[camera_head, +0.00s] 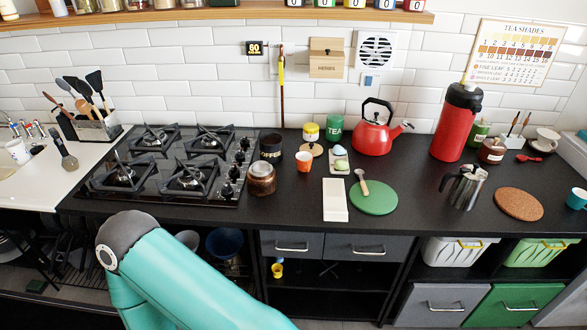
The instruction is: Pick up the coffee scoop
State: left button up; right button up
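A small wooden scoop-like utensil (363,184) lies on the round green mat (374,204), near its upper left edge, and looks like the coffee scoop. A small red scoop- or spoon-shaped item (529,158) lies at the right, by the white cup. I cannot tell for certain which of them is the coffee scoop. A teal arm link of mine crosses the lower left in front of the lower shelves. Neither of my grippers shows.
A white slab (335,200) lies left of the mat. A red kettle (374,137) stands behind, a moka pot (466,188) and tall red flask (454,125) to the right. The gas hob (168,195) is at left. The counter between mat and moka pot is clear.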

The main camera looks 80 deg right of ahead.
aim_at(360, 174)
jog(key=u, duration=0.25)
jog(key=k, duration=2.1)
jog(key=u, duration=1.55)
jog(key=i, duration=0.1)
jog(key=z, duration=3.05)
jog(key=i, duration=1.25)
